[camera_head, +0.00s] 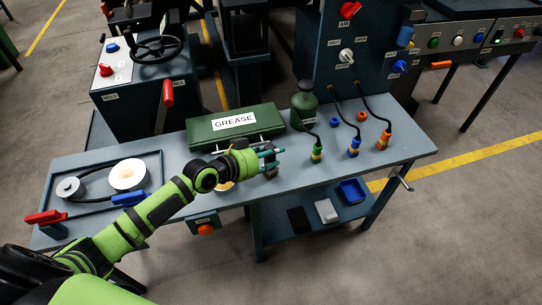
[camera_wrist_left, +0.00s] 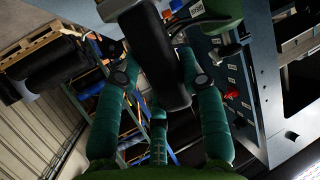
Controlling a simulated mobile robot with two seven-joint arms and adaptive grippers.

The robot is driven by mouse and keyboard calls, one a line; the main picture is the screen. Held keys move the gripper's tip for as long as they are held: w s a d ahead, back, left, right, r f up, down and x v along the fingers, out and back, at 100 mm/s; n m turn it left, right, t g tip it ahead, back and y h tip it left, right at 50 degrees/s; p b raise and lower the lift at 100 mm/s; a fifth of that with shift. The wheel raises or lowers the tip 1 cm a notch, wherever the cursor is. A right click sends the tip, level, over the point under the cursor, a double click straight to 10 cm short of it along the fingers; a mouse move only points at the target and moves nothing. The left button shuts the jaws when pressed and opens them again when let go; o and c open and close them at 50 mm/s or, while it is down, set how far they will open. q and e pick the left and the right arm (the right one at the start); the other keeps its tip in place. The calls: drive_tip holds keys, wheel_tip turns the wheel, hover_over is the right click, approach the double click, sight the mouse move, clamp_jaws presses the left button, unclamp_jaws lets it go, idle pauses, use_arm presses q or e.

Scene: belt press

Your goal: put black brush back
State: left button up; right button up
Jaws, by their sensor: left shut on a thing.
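My left gripper (camera_head: 268,158) reaches over the bench in front of the green GREASE box, its teal fingers pointing right. In the left wrist view, the fingers (camera_wrist_left: 155,95) close around a dark, blocky thing that looks like the black brush (camera_wrist_left: 158,60). It points away from the palm. In the head view only a small dark part of the brush (camera_head: 271,172) shows by the fingertips; the rest is hidden. My right gripper is not in view.
The GREASE box (camera_head: 205,131) lies just behind the gripper. A green bottle (camera_head: 304,104) and several cabled connectors stand to the right. A belt tray (camera_head: 50,205) is at left. A lower shelf holds a black block (camera_head: 299,220), a white block (camera_head: 326,210) and a blue bin (camera_head: 352,191).

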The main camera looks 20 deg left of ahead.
use_arm(q)
drive_tip(key=shift+f, duration=0.25)
drive_tip(key=shift+f, duration=0.2)
drive_tip(key=o, duration=1.2)
drive_tip(key=shift+r, duration=0.25)
drive_tip(key=shift+v, duration=5.95)
